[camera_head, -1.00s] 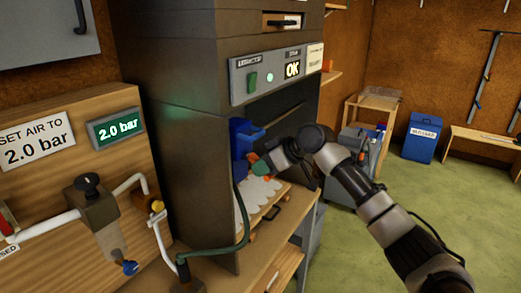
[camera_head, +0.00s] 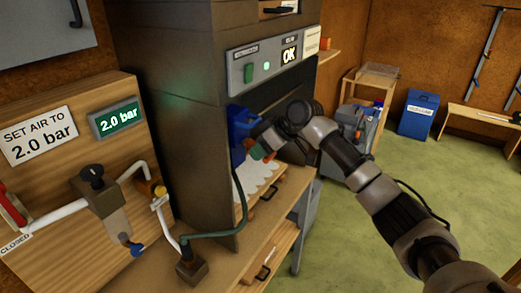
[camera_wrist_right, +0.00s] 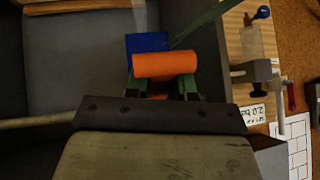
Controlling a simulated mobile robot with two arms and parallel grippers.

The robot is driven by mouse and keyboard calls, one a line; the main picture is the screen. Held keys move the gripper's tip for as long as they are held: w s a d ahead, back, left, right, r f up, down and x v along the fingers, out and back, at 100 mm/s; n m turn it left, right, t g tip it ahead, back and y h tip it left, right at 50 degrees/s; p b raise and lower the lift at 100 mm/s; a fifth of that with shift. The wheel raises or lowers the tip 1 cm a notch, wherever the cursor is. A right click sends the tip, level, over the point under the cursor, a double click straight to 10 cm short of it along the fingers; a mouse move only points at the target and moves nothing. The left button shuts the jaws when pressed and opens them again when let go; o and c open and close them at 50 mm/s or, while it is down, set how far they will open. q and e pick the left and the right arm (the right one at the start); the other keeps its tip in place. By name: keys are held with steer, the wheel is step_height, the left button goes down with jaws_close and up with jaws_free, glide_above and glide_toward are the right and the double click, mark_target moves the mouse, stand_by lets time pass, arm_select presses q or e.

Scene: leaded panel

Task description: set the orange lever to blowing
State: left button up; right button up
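The orange lever shows in the right wrist view as a short orange cylinder (camera_wrist_right: 165,65) beside a blue part (camera_wrist_right: 148,42). In the head view the blue fixture (camera_head: 240,122) is on the dark cabinet's front, and the lever is largely hidden. My right gripper (camera_head: 259,150) is at this fixture. In the wrist view its green fingers (camera_wrist_right: 160,84) stand apart at either side of the cylinder's lower edge. I cannot tell whether they press on it. No lever marking is readable. My left gripper is out of view.
A dark green hose (camera_head: 222,233) runs below the fixture. The cabinet panel (camera_head: 268,66) shows OK. A grey cart (camera_head: 355,140) and blue bin (camera_head: 418,115) stand behind; the green floor is open at right.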

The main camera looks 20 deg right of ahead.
steer(key=shift+o, duration=1.4)
steer(key=shift+s+d+r+b, duration=0.15)
steer(key=shift+d+r+b, duration=0.1)
steer(key=shift+r+b, duration=0.1)
steer(key=b+v, duration=0.3)
steer(key=v, duration=0.6)
steer(key=shift+s+d+r, duration=0.15)
steer(key=shift+d+r, duration=0.05)
steer(key=shift+r, duration=0.1)
